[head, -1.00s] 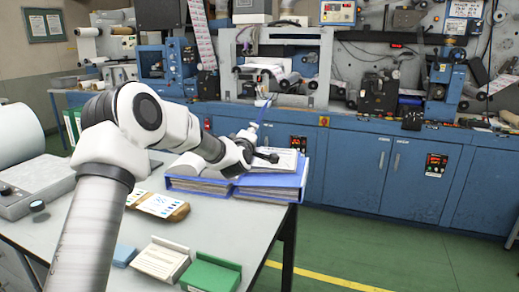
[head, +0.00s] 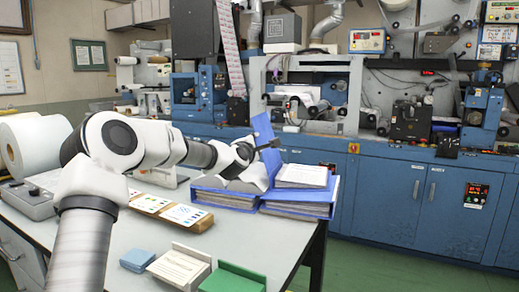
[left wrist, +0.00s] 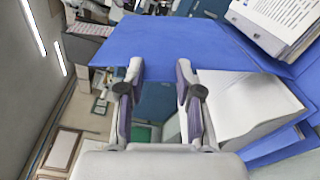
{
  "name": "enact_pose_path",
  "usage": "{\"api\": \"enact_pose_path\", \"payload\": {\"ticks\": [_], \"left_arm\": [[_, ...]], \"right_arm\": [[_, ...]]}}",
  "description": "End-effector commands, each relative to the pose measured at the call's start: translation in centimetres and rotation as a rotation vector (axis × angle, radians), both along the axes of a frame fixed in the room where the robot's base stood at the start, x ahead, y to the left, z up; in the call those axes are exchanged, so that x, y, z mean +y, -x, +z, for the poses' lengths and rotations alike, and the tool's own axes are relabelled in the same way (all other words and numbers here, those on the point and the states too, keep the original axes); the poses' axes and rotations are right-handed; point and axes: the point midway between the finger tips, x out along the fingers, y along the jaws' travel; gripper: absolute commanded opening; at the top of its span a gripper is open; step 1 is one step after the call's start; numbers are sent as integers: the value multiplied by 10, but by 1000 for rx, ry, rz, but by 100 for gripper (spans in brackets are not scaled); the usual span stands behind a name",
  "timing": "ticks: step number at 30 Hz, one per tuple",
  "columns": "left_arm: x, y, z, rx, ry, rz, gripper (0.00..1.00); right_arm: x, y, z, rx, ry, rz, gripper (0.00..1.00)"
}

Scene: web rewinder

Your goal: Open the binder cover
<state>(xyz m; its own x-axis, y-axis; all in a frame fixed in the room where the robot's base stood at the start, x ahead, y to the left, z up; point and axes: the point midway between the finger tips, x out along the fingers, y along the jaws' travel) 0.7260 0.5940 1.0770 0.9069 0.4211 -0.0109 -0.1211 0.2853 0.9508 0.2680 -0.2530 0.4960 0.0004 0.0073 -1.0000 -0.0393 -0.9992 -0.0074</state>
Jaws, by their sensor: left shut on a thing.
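The blue binder cover (head: 264,130) stands raised and tilted over the blue binder (head: 224,198) at the table's far right corner. White pages show beside the raised cover; a stack of printed pages (head: 302,175) lies to its right. My left gripper (head: 266,148) is shut on the raised cover. In the left wrist view the fingers of the gripper (left wrist: 160,70) meet the edge of the cover (left wrist: 185,42), with a white page stack (left wrist: 240,103) to the right. The exact fingertip contact is partly hidden. My right gripper is not in view.
A wooden board with cards (head: 170,212), a blue pad (head: 137,259), a paper block (head: 180,268) and a green box (head: 232,280) lie on the grey table (head: 262,240). Blue machine cabinets (head: 390,200) stand behind. Table space in front of the binder is clear.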

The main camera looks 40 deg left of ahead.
Motion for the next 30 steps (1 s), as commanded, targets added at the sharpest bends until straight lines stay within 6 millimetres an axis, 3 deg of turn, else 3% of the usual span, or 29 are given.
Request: {"api": "enact_pose_path", "payload": {"ticks": [13,14,16,26,30], "left_arm": [[1,1,-1,-5,12,1,0],[1,1,-1,-5,12,1,38],[1,1,-1,-4,12,1,60],[1,2,0,-5,12,0,60],[-7,19,0,-6,15,-1,60]], "right_arm": [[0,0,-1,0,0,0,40],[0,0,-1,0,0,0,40],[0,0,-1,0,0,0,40],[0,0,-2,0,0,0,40],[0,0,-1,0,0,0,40]]}}
